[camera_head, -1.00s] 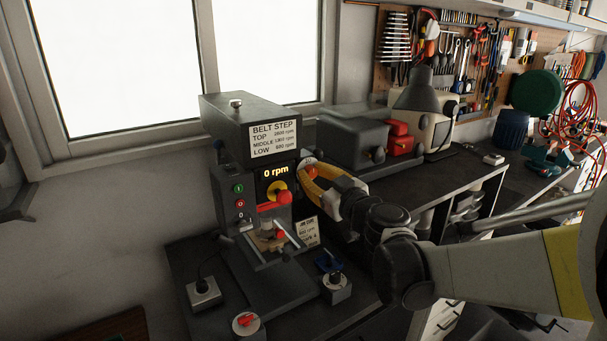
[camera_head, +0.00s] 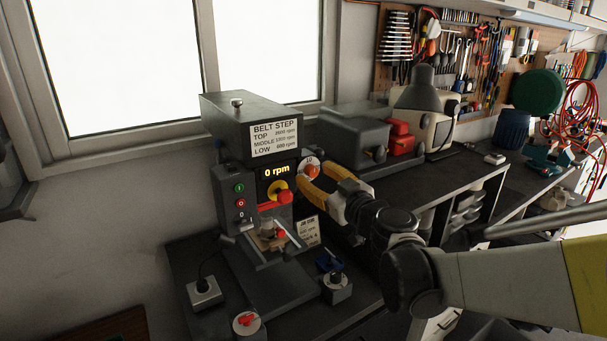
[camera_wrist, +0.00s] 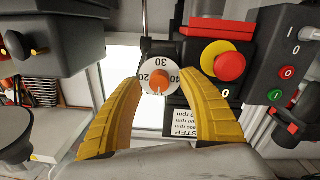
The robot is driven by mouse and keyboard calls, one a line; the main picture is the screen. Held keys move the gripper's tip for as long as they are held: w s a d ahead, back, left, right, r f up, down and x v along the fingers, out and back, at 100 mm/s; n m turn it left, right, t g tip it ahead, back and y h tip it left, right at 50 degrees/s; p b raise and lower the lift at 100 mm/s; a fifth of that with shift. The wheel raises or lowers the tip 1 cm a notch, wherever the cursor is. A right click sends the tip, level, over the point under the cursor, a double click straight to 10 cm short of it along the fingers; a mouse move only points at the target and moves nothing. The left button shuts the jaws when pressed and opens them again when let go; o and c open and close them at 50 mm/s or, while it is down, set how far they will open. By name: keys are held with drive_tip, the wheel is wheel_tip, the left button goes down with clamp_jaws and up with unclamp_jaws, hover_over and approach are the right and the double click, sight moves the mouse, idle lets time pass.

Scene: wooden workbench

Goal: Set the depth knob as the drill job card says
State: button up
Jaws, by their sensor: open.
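The depth knob (camera_head: 311,168) is an orange knob on a white numbered dial, at the right side of the drill press head (camera_head: 250,130). In the wrist view the knob (camera_wrist: 159,80) shows face-on, with 20, 30 and 40 readable around it. A pale mark shows at its lower edge; the exact setting is too small to tell. My gripper (camera_head: 310,183) has yellow fingers, open and apart from the knob. In the wrist view its fingers (camera_wrist: 162,78) flank the dial. The job card (camera_head: 307,231) stands below, partly hidden, its text too small to read.
The display reads 0 rpm (camera_head: 277,171). A red-and-yellow stop button (camera_head: 281,192) and a switch panel (camera_head: 240,203) are close to the knob. A belt step label (camera_head: 275,138) is above. Grey and red boxes (camera_head: 355,138) stand behind my gripper.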

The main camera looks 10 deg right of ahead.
drive_tip(key=v, duration=1)
drive_tip(key=shift+s, duration=0.25)
drive_tip(key=s+a+f+m+g+b, duration=0.1)
drive_tip(key=s+a+f+g+b, duration=0.25)
drive_tip(key=f, duration=0.45)
drive_tip(key=s+a+f+g+b, duration=0.3)
drive_tip(key=s+a+f, duration=0.2)
drive_tip(key=f, duration=0.2)
drive_tip(key=s+d+f+m+g+h+b, duration=0.3)
drive_tip(key=s+d+f+m+h, duration=0.1)
drive_tip(key=s+f, duration=0.5)
drive_tip(key=shift+s+d+f+m+g, duration=0.2)
drive_tip(key=shift+s+d+m+g, duration=0.2)
drive_tip(key=shift+d, duration=0.35)
